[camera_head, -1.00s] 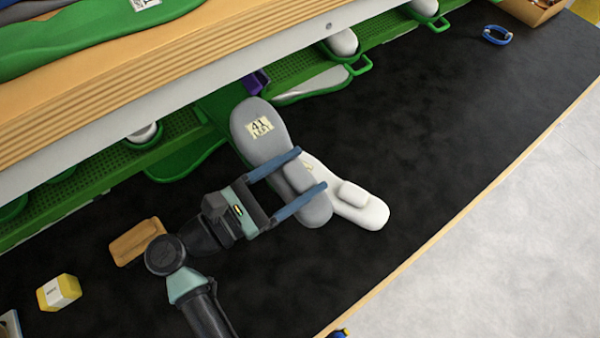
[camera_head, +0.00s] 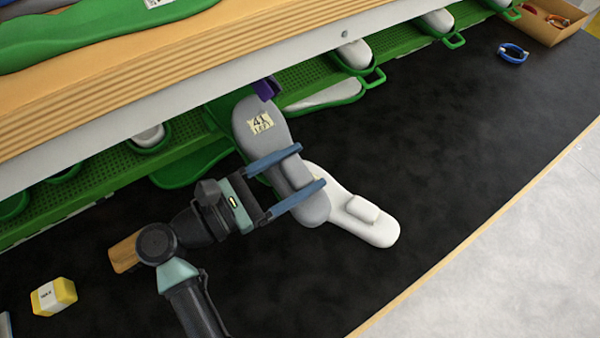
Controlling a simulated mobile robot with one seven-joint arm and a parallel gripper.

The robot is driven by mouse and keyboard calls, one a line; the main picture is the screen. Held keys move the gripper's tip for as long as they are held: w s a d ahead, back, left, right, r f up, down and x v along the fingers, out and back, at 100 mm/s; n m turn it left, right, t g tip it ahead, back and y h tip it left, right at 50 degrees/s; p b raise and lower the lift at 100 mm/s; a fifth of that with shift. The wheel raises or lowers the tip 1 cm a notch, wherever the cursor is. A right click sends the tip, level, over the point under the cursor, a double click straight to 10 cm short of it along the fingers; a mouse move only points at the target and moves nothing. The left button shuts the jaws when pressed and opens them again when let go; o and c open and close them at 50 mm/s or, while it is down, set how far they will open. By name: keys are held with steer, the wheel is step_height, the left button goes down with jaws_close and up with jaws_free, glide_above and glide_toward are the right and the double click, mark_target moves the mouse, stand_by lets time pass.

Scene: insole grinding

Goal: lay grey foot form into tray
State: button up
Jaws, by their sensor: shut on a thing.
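The grey foot form (camera_head: 262,138), with a pale label reading "41", is held across its narrower heel part by the two blue fingers of my gripper (camera_head: 309,167). Its broad end points up and left, by the purple clip (camera_head: 266,89) and the green tray (camera_head: 229,103) at the shelf edge. The form covers much of this tray, and I cannot tell whether it touches the tray. A white foot form (camera_head: 368,225) lies on the black mat, partly hidden behind the grey form's heel end.
More green trays, some with pale forms (camera_head: 355,55), line the green perforated shelf (camera_head: 100,178) under the overhanging bench. A yellow-and-white block (camera_head: 54,297), a tan block (camera_head: 124,253) and a blue ring (camera_head: 513,53) rest on the black mat (camera_head: 450,140). The mat's right side is mostly clear.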

mark_target(262, 126)
steer(key=shift+w+a+r+b, duration=0.1)
steer(key=shift+w+a+b, duration=0.35)
steer(key=shift+w+b, duration=0.15)
steer(key=shift+w+a, duration=0.1)
steer(key=shift+w, duration=0.05)
steer(key=shift+w+a+r+b, duration=0.15)
steer(key=shift+w+a+b, duration=0.55)
steer(key=shift+w+b, duration=0.3)
steer(key=shift+w+a+r+b, duration=0.15)
steer(key=shift+w+a+b, duration=0.5)
steer(key=shift+w+b, duration=0.35)
steer(key=shift+w+a+b, duration=0.1)
steer(key=shift+a+b, duration=0.05)
steer(key=shift+b, duration=0.25)
steer(key=shift+w+a+r+b, duration=0.2)
steer(key=shift+w+a+b, duration=0.35)
steer(key=shift+w+b, duration=0.3)
steer(key=shift+w+a+r+b, duration=0.15)
steer(key=shift+w+a+b, duration=0.45)
steer(key=shift+b, duration=0.4)
steer(key=shift+w+a+r, duration=0.1)
steer(key=shift+w, duration=0.1)
steer(key=shift+b, duration=0.65)
steer(key=shift+w+a+f+b, duration=0.15)
steer(key=shift+f+b, duration=0.9)
steer(key=shift+b, duration=0.75)
